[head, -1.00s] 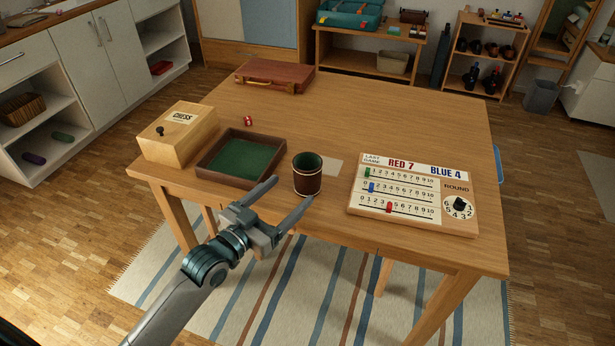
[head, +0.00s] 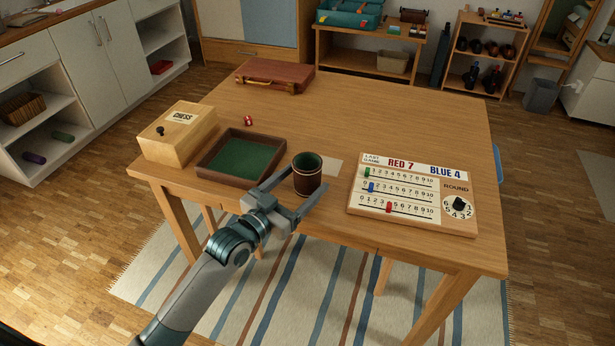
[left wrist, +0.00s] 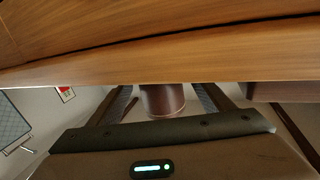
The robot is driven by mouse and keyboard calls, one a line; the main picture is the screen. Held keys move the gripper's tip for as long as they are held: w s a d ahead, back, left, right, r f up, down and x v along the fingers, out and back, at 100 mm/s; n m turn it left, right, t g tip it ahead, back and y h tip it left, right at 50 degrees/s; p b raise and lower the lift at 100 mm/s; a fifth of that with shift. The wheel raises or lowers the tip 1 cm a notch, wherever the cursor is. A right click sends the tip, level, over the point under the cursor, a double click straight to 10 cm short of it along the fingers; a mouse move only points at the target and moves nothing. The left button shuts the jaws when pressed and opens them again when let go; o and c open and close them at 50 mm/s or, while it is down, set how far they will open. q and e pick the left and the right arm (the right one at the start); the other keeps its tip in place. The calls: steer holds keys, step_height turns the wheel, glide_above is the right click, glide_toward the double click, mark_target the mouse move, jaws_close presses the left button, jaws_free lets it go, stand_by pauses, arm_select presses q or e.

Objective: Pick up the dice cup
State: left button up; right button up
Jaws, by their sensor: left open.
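The dice cup (head: 307,176) is dark brown with a green inside and a pale band near its base. It stands upright near the front edge of the wooden table. My left gripper (head: 305,182) is open, with one finger reaching along each side of the cup. I cannot tell whether either finger touches it. In the left wrist view the cup (left wrist: 162,101) shows partly, between the two open fingers. My right gripper is not in view.
A green-lined tray (head: 205,173) lies close left of the cup, with a chess box (head: 190,145) beyond. The scoreboard (head: 455,217) lies to the right. Red dice (head: 249,121) and a brown case (head: 270,76) are farther back. The table's (head: 400,115) middle is clear.

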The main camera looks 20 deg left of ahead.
arm_select(q)
steer(key=shift+w+d, duration=0.1)
steer(key=shift+w, duration=0.15)
steer(key=c, duration=1.1)
steer(key=shift+c, duration=0.2)
steer(key=shift+r, duration=0.1)
